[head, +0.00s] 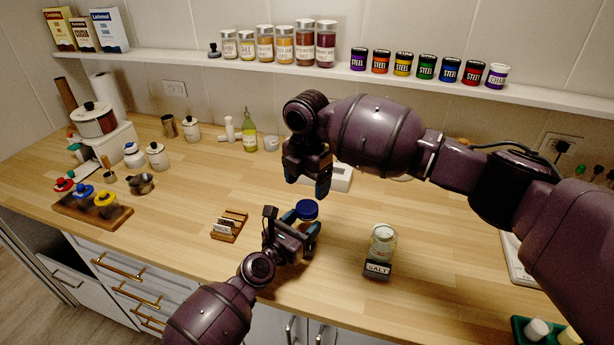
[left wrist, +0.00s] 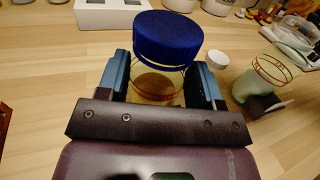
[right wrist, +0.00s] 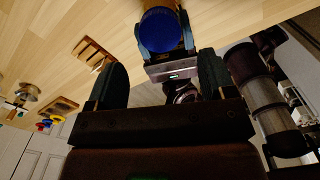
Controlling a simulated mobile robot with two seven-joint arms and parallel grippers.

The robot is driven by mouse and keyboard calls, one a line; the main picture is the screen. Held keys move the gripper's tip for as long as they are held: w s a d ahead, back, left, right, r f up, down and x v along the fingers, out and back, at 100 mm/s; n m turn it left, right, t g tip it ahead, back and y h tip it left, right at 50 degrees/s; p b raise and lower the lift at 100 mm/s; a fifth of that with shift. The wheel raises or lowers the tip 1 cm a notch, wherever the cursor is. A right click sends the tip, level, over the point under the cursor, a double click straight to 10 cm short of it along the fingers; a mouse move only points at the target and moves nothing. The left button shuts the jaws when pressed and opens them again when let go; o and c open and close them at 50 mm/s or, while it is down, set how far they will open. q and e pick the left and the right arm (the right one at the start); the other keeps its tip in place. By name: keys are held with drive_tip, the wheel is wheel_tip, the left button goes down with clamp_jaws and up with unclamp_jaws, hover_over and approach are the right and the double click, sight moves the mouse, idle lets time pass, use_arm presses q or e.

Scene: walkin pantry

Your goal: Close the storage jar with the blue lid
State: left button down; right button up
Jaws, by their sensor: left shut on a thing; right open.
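The storage jar (left wrist: 158,84) is clear glass with brown contents, standing between the fingers of my left gripper (head: 290,240). My left gripper is shut on the jar's sides. The blue lid (head: 306,209) sits on the jar's mouth; it also shows in the left wrist view (left wrist: 168,40) and the right wrist view (right wrist: 160,30). I cannot tell whether it is screwed tight. My right gripper (head: 307,184) is open and empty, pointing down above and slightly behind the lid. Its fingers (right wrist: 160,82) are apart, with the lid beyond them in the right wrist view.
A lidless glass jar (head: 383,240) stands at a SALT label (head: 377,269) to the right. A white lid (left wrist: 217,58) lies behind the blue-lidded jar. A wooden card holder (head: 230,225) is to the left. A white box (head: 340,178) stands behind my right gripper.

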sight(307, 207)
drive_tip(key=shift+f, duration=3.25)
drive_tip(key=shift+c, duration=0.2)
drive_tip(key=c, duration=0.9)
drive_tip(key=m, duration=0.5)
drive_tip(key=shift+m, duration=0.4)
drive_tip(key=m, duration=1.5)
drive_tip(key=shift+m, duration=0.3)
drive_tip(key=o, duration=1.1)
